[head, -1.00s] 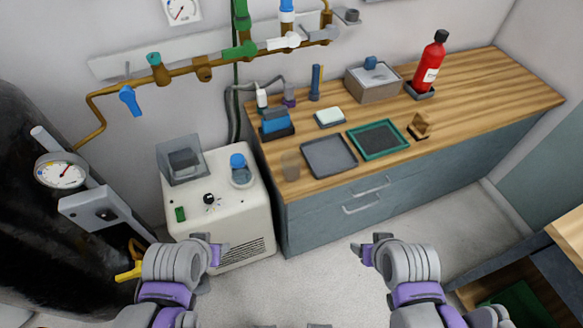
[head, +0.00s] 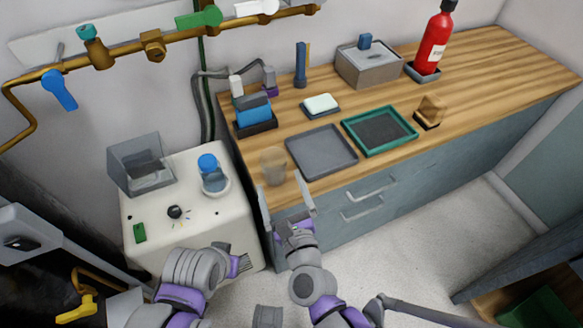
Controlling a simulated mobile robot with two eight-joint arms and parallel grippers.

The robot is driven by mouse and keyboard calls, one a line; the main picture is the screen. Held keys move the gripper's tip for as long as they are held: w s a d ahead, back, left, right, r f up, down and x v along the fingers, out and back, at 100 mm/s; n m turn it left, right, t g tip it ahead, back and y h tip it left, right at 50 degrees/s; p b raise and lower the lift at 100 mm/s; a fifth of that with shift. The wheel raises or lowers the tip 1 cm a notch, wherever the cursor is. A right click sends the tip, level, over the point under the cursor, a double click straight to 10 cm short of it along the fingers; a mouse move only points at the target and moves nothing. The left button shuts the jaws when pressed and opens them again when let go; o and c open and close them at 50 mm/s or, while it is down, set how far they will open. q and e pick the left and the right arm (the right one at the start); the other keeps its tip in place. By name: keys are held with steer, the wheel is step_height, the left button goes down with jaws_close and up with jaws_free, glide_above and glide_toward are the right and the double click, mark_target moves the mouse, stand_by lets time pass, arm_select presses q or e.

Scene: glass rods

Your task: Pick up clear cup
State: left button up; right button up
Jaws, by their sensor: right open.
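The clear cup (head: 273,160) is see-through and slightly brownish. It stands upright at the left front corner of the wooden counter. My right gripper (head: 282,186) is just in front of the cup and below it in the head view. Its two fingers are spread apart, point toward the cup, and hold nothing. The cup appears beyond the fingertips; whether they touch it I cannot tell. My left gripper (head: 241,264) is lower left, in front of the white machine, and its finger gap is not clear.
A grey tray (head: 321,169) lies right of the cup, beside a green-rimmed tray (head: 412,122). A blue block in a dark holder (head: 254,126) stands behind the cup. The white machine (head: 190,233) is left of the counter. A red extinguisher (head: 433,45) stands at the back.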

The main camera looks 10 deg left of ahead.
mark_target(271, 153)
steer(key=m, duration=0.1)
steer(key=f+m, duration=0.1)
steer(key=m, duration=0.1)
steer(key=shift+w+f+t+h+b, duration=0.3)
steer(key=shift+w, duration=0.05)
steer(key=shift+w+a+m, duration=0.1)
steer(key=shift+w+m, duration=0.15)
steer(key=shift+m, duration=0.05)
steer(key=x, duration=0.4)
steer(key=shift+w+a+r, duration=0.15)
steer(key=shift+w, duration=0.1)
steer(key=x, duration=0.5)
steer(key=shift+w+a+r+b, duration=0.15)
steer(key=shift+w+a+b, duration=0.05)
steer(key=shift+b, duration=0.15)
arm_select(q)
steer(key=shift+d+x, duration=0.2)
steer(key=shift+x, duration=0.95)
arm_select(e)
steer(key=shift+r, duration=0.1)
steer(key=c, duration=1.2)
